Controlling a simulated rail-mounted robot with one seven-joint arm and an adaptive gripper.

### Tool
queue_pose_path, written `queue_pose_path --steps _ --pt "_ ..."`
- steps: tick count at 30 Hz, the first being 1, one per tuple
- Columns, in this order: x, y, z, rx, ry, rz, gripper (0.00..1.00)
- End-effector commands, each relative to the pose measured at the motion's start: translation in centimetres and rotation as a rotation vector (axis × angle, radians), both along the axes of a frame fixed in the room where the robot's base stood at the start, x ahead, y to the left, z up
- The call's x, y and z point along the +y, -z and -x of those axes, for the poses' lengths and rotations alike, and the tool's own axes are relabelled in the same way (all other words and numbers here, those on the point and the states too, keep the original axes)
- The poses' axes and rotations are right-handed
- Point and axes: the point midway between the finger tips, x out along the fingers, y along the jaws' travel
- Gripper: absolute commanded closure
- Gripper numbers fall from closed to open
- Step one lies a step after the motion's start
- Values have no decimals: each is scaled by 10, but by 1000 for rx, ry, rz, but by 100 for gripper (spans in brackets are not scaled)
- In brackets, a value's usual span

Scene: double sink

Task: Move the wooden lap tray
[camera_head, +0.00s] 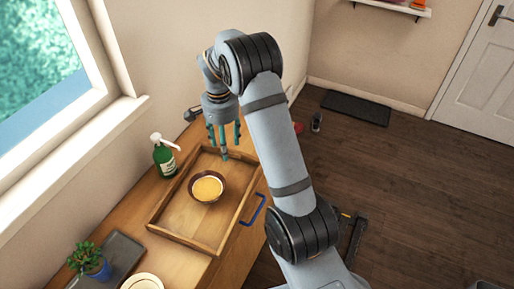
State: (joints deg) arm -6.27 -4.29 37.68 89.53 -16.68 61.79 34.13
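The wooden lap tray (178,239) is a rectangular tray with raised sides, lying on the wooden counter. A brown bowl (207,188) with yellowish contents stands inside it, near its middle. My gripper (223,146) hangs fingers-down over the far end of the tray. Its teal fingers are spread apart with nothing seen between them. Whether a fingertip touches the tray's far wall, I cannot tell. My arm hides part of the tray's far right corner.
A green pump bottle (164,157) stands left of the tray, by the window wall. A potted plant (89,261), a dark flat item (118,254) and a pale round dish (142,282) are nearer. A blue handle (254,210) shows at the counter's right edge.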

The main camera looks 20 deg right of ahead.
Motion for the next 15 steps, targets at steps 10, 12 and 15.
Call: queue_pose_path --steps 10,12,15 --pt "-1 59 2 7 1 2 70" --pt "-1 74 2 7 1 1 74" --pt "-1 94 2 6 1 1 80"
